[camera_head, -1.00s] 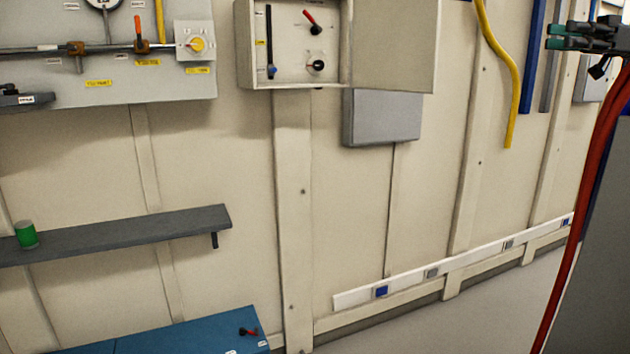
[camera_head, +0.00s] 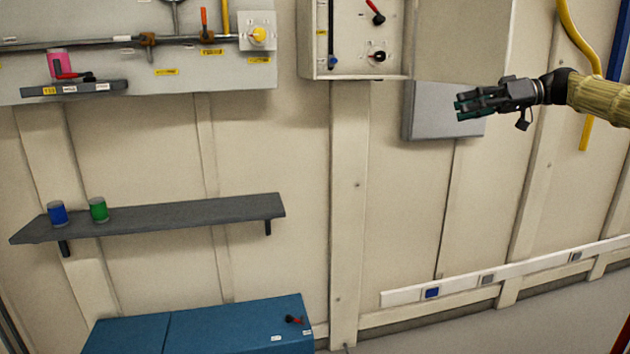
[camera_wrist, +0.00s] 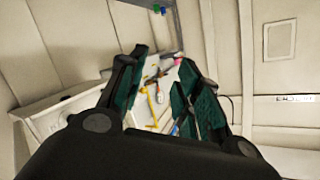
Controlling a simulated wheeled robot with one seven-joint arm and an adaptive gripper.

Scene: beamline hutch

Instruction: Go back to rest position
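My gripper (camera_head: 462,105) is held out in the air at the right of the head view, pointing left, in front of the wall and a grey box. In the wrist view its two green-padded fingers (camera_wrist: 160,88) stand apart with nothing between them. Through the gap the wall panel (camera_wrist: 165,85) with its coloured fittings shows at a distance. My gripper touches nothing that I can see.
An open wall cabinet (camera_head: 357,40) and a grey box (camera_head: 418,113) are near my gripper. A dark shelf (camera_head: 190,215) holds a blue can (camera_head: 57,213) and a green can (camera_head: 98,209). A blue chest (camera_head: 215,325) stands below. A yellow hose (camera_head: 570,30) hangs at right.

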